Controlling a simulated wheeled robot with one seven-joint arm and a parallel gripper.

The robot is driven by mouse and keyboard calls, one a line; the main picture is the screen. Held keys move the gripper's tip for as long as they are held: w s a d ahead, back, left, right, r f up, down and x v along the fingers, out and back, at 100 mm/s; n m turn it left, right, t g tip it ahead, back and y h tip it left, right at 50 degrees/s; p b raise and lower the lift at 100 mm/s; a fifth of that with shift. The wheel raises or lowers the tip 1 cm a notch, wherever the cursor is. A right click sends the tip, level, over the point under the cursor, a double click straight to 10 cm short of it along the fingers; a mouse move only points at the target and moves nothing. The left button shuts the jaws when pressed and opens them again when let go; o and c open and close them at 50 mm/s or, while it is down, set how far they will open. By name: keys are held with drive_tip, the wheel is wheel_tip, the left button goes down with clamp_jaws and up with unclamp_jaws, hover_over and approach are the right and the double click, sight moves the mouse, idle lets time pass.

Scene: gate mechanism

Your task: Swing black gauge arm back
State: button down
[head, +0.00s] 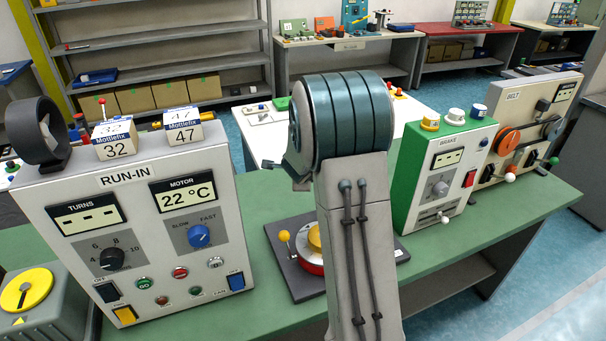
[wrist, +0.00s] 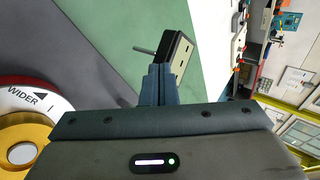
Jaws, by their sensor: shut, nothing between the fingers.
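In the wrist view, my gripper (wrist: 158,72) is shut and empty, its blue fingers pressed together. A dark block with a pale edge and a thin grey pin (wrist: 174,58) shows just beyond the fingertips; it looks like the black gauge arm. I cannot tell whether the fingers touch it. A white and red dial marked WIDER (wrist: 30,98) with a yellow knob (wrist: 22,143) lies to the left of the gripper. In the head view, my arm hides the gripper and the gauge arm; the yellow knob (head: 314,238) shows partly beside my arm.
The dark base plate (head: 290,272) carries a yellow ball lever (head: 284,237). The RUN-IN box (head: 135,235) stands left on the green bench (head: 490,235). The green and white BRAKE box (head: 440,175) and the BELT box (head: 525,125) stand right. Bench between plate and boxes is clear.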

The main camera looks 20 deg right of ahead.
drive_tip(key=p+v, duration=0.2)
drive_tip(key=v, duration=0.8)
drive_tip(key=shift+p, duration=0.4)
drive_tip(key=s+a+r+n+y+b, duration=0.2)
drive_tip(key=s+a+r+n+y, duration=0.35)
drive_tip(key=s+a+n, duration=0.5)
drive_tip(key=s+a+f+n+g+h+b, duration=0.1)
drive_tip(key=s+n+g, duration=0.3)
drive_tip(key=s+n, duration=0.8)
drive_tip(key=s, duration=0.6)
drive_tip(key=shift+f+g+h, duration=0.2)
drive_tip(key=shift+g+h, duration=0.15)
drive_tip(key=shift+g, duration=0.05)
